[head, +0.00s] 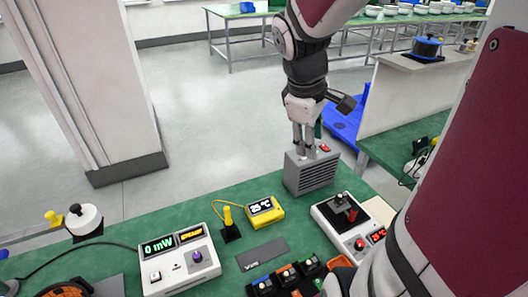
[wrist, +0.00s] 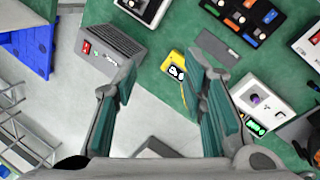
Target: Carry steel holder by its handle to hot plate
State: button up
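My gripper (head: 309,150) hangs over the far edge of the green bench, close above a grey vented box. In the wrist view (wrist: 162,68) its two green-padded fingers are wide apart with nothing between them. I cannot make out for sure which thing is the steel holder.
The grey vented box (head: 312,176) has a red switch on top. A yellow meter (head: 263,211), a dark flat plate (head: 262,255), a power meter (head: 180,262) and a black rack with coloured blocks (head: 285,280) occupy the bench (head: 150,222). A pillar (head: 85,80) stands behind left.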

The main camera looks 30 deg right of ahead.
jog(key=s+a+r+m+t+y, duration=0.1)
jog(key=s+a+r, duration=0.3)
jog(key=a, duration=0.4)
jog(key=s+a+r+m+t+y, duration=0.2)
jog(key=s+a+r+m+t, duration=0.1)
jog(key=a, duration=0.5)
jog(key=shift+s+a+r+m+t, duration=0.25)
jog(key=shift+s+r+m+t, duration=0.2)
jog(key=shift+s, duration=0.2)
